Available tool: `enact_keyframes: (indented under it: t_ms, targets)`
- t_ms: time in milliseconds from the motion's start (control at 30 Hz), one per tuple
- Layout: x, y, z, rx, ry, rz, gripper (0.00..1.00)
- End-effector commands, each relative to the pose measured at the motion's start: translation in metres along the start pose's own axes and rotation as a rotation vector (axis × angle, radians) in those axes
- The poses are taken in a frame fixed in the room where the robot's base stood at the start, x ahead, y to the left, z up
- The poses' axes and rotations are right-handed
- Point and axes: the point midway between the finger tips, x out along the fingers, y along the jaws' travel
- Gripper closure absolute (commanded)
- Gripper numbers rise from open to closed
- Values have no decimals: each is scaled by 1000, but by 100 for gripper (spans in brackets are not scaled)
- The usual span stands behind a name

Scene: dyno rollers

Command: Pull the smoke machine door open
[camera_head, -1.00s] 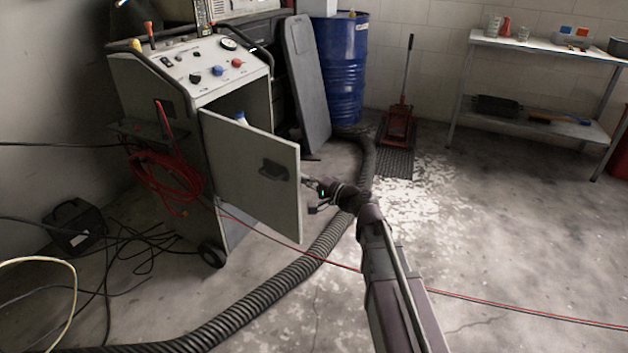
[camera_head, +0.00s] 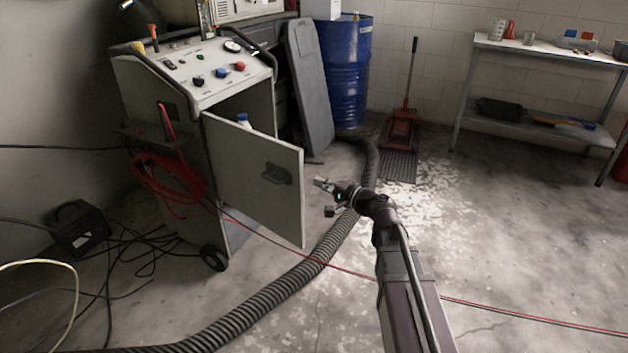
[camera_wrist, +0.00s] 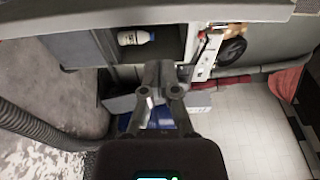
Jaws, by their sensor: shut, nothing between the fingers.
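The smoke machine (camera_head: 190,95) is a pale cabinet on wheels with a sloped control panel at the left. Its grey door (camera_head: 240,165) stands swung well open, with a dark handle (camera_head: 276,174) near its free edge. My gripper (camera_head: 318,183) is to the right of the handle, apart from it, shut and empty. In the wrist view, my gripper (camera_wrist: 155,95) points past the door edge (camera_wrist: 150,17). A white bottle (camera_wrist: 133,38) inside the cabinet shows in that view, and its blue cap (camera_head: 243,119) shows above the door.
A ribbed hose (camera_head: 290,275) and a thin red cable (camera_head: 480,302) run across the floor below my arm. The floor at right is mostly clear.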

Motion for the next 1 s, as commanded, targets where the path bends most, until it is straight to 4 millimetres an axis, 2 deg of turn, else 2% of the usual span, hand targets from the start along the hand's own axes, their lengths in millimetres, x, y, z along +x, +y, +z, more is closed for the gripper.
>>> enact_keyframes:
  t_ms: [100,400,600,1000]
  targets:
    - [-18,0,17,0,0,0,100]
    - [-48,0,42,0,-1,0,100]
    - [-55,0,48,0,-2,0,100]
    - [-54,0,48,0,-3,0,100]
